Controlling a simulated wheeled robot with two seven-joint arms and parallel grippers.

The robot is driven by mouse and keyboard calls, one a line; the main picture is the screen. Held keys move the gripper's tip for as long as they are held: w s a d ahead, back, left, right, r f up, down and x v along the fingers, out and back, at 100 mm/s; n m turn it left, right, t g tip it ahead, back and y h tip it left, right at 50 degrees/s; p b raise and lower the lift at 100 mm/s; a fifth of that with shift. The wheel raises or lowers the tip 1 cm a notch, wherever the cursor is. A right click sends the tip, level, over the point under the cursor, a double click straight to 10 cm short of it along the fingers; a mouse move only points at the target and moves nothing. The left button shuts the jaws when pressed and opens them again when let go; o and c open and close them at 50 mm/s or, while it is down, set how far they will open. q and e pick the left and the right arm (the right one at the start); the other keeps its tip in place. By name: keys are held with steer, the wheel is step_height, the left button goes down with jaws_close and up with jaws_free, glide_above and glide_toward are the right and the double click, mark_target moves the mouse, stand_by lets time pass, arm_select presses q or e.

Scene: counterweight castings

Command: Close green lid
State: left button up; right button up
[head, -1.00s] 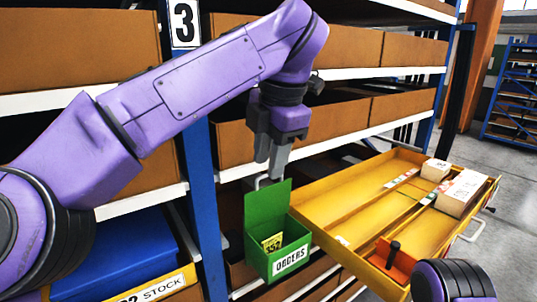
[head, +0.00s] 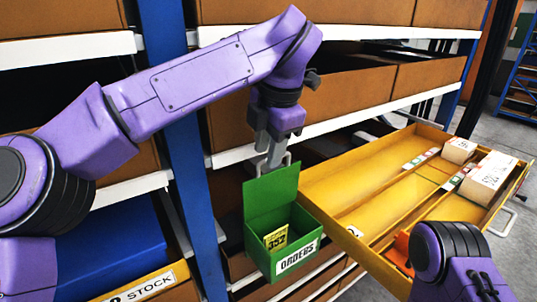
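The green box marked ORDERS (head: 296,258) hangs at the shelf front, just left of the yellow drawer. Its green lid (head: 271,196) stands open, upright at the back. A yellow card marked 352 (head: 275,238) is inside the box. My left gripper (head: 268,160) points down just above and behind the lid's top edge. A grey handle-like loop shows by its fingertips; I cannot tell whether they touch it or the lid. The finger gap is hard to make out. My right arm shows at the lower right, but its gripper is out of view.
The pulled-out yellow drawer (head: 350,190) fills the right side, with white boxes (head: 489,176) and an orange item (head: 402,250) in it. A blue shelf post (head: 190,170) stands left of the green box. A blue bin (head: 110,245) sits lower left.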

arm_select(q)
steer(key=w+f, duration=0.2)
steer(key=w, duration=0.1)
steer(key=shift+w+f, duration=0.2)
steer(key=shift+f, duration=0.05)
steer(key=shift+s+r, duration=0.15)
steer(key=shift+s, duration=0.15)
steer(key=shift+s+r, duration=0.1)
steer(key=shift+s, duration=0.15)
steer(key=c, duration=0.4)
steer(key=shift+s+a, duration=0.1)
jaws_close()
